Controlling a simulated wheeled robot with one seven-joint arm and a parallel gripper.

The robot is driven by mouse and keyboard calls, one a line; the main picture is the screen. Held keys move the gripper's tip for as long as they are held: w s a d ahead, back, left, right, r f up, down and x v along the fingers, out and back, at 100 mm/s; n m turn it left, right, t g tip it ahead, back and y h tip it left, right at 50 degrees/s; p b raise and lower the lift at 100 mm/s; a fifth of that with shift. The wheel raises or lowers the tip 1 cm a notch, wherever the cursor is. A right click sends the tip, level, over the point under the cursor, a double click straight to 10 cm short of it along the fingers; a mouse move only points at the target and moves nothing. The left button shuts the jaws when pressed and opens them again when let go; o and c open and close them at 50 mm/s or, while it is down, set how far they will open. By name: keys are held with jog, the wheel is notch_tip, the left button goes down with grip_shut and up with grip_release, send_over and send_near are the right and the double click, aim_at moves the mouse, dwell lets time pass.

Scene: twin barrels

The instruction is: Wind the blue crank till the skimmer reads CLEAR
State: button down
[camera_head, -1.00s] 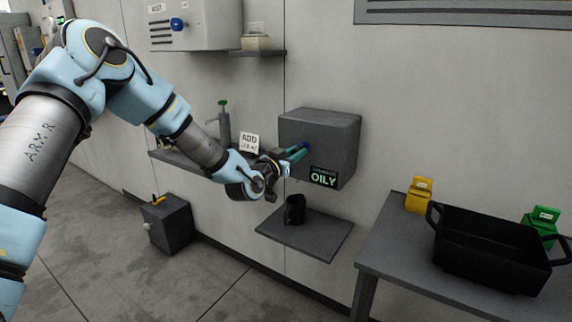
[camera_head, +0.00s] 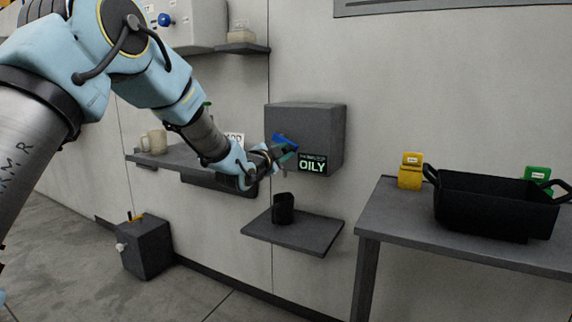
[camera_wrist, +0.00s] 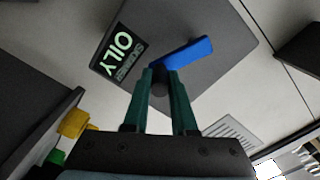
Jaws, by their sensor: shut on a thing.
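The skimmer is a dark grey box (camera_head: 318,128) on the wall, and it also shows in the wrist view (camera_wrist: 215,30). Its small display (camera_head: 313,164) reads OILY in green; in the wrist view the display (camera_wrist: 122,50) appears rotated. The blue crank (camera_head: 284,139) is on the box's face, its blue arm (camera_wrist: 190,54) pointing right in the wrist view. My gripper (camera_wrist: 160,76) is shut on the crank's dark knob, at the end of the blue arm. In the head view my gripper (camera_head: 284,154) partly hides the crank.
A small shelf (camera_head: 310,244) with a black cup (camera_head: 283,208) is below the box. At right, a table (camera_head: 375,222) holds a black tub (camera_head: 490,205), a yellow container (camera_head: 411,171) and a green one (camera_head: 538,175). A dark floor box (camera_head: 146,250) stands at lower left.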

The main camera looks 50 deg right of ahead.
jog(key=w+a+f+m+b, duration=0.1)
jog(key=w+f+m+b, duration=0.4)
jog(key=m+b, duration=1.1)
jog(key=w+a+r+m+b, duration=0.1)
jog(key=w+r+m+b, duration=0.4)
jog(key=m+b, duration=0.6)
jog(key=shift+w+a+b, duration=0.35)
jog(key=shift+a+b, duration=0.05)
jog(key=shift+r, duration=0.1)
jog(key=c, duration=0.7)
grip_release()
jog(key=shift+c, duration=0.2)
